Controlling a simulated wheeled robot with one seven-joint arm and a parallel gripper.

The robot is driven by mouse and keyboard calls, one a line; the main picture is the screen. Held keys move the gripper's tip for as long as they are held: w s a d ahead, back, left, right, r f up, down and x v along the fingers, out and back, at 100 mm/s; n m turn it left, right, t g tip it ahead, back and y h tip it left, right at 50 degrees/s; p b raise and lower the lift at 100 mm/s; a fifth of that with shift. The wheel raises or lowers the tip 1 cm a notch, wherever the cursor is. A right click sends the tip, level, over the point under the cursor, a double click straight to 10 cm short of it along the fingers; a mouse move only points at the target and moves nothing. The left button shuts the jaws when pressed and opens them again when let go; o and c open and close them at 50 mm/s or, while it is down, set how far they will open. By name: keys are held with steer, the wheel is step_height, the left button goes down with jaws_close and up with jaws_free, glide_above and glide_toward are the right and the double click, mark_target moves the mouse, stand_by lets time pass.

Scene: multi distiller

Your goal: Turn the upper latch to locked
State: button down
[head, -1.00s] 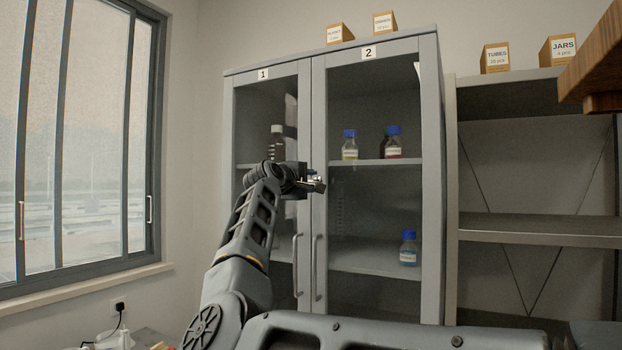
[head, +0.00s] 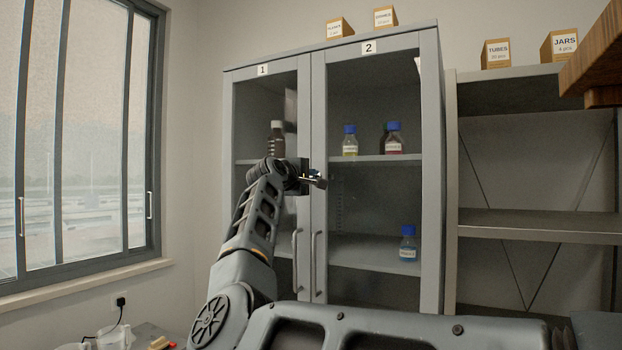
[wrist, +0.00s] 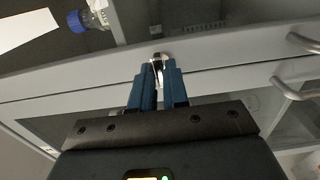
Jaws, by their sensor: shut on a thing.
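The upper latch (wrist: 157,58) is a small metal piece at the seam between the two doors of the grey cabinet (head: 318,90). In the wrist view, the blue fingers of my gripper (wrist: 159,72) are shut on it. The latch is mostly hidden between them, so I cannot tell its exact angle. In the head view, my gripper (head: 319,180) is at the door seam, above the two vertical handles, and hides the latch there. Door 1 (head: 262,105) is on the left and door 2 (head: 365,95) on the right; both look closed.
Two door handles (head: 315,262) stand out below my gripper. Bottles, such as a blue-capped one (head: 350,142), are behind the glass. An open shelf (head: 540,226) stands right of the cabinet, and a wooden ledge (head: 598,60) juts in at upper right. A window (head: 85,140) is on the left.

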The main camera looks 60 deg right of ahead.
steer(key=shift+n, duration=0.5)
steer(key=n, duration=0.3)
steer(key=shift+n, duration=0.4)
steer(key=n, duration=0.4)
steer(key=n+p, duration=0.1)
steer(key=n, duration=0.4)
steer(key=shift+p, duration=0.3)
steer(key=shift+n+p, duration=0.95)
steer(key=shift+n, duration=1.05)
steer(key=c, duration=1.2)
jaws_free()
